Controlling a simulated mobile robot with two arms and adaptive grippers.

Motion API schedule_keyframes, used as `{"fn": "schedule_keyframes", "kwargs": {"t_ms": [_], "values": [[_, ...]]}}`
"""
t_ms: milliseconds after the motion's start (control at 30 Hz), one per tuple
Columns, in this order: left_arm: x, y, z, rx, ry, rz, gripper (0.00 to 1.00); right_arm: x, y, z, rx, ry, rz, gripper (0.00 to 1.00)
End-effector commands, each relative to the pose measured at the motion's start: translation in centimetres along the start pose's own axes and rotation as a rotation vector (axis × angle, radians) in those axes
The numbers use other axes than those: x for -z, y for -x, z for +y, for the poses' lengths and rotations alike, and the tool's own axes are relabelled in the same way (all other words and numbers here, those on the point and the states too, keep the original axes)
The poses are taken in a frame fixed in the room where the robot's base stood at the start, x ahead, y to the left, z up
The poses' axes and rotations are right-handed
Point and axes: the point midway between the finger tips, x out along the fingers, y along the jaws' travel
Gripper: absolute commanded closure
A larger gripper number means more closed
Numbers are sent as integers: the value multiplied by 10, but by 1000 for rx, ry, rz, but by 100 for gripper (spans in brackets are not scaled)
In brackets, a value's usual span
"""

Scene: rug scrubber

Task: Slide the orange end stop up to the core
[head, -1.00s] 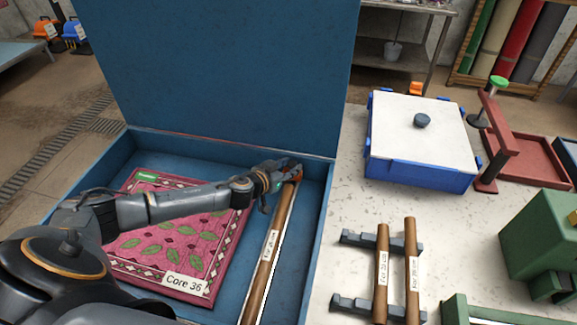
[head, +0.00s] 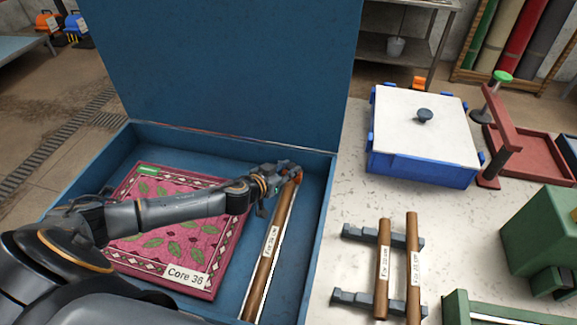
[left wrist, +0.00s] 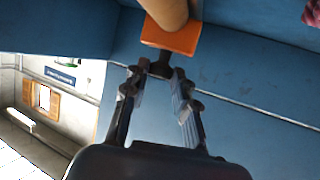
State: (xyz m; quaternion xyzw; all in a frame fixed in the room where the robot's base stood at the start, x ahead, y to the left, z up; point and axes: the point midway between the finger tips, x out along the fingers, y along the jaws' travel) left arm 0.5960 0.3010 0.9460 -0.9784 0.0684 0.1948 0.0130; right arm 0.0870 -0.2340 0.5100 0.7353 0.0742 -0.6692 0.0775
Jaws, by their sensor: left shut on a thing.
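The orange end stop (head: 298,178) is at the far end of the brown core (head: 258,286), inside the blue box. In the left wrist view the orange block (left wrist: 172,38) meets the core's end (left wrist: 166,12), with no clear gap visible. My left gripper (head: 284,180) is beside the stop. In the wrist view its fingers (left wrist: 160,78) are shut around a dark stem below the orange block. The core lies lengthwise along the box's right side and bears a white label. My right gripper is not in view.
A folded pink rug (head: 190,235) marked "Core 36" lies left of the core. The box's raised blue lid (head: 225,70) stands behind. Two brown tubes (head: 383,270) rest on grey racks right of the box. A blue-and-white case (head: 420,135) stands further back.

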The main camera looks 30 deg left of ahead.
Motion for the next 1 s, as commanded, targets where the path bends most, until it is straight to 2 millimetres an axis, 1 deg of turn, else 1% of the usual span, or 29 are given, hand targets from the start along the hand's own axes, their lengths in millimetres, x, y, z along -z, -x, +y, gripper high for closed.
{"fn": "schedule_keyframes", "kwargs": {"t_ms": [133,167,200,400,467,567,667,1000], "values": [[0,0,-1,1,-1,1,100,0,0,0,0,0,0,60],[0,0,-1,1,-1,1,67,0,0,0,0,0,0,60],[1,0,-1,1,-1,1,64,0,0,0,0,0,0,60],[1,0,-1,1,-1,1,64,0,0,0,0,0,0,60],[1,0,-1,1,-1,1,64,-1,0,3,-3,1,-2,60],[0,3,-1,1,-1,0,64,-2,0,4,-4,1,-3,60],[-1,13,-1,1,-1,-2,64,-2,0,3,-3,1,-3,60],[-2,68,0,0,0,-4,64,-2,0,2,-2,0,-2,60]]}}
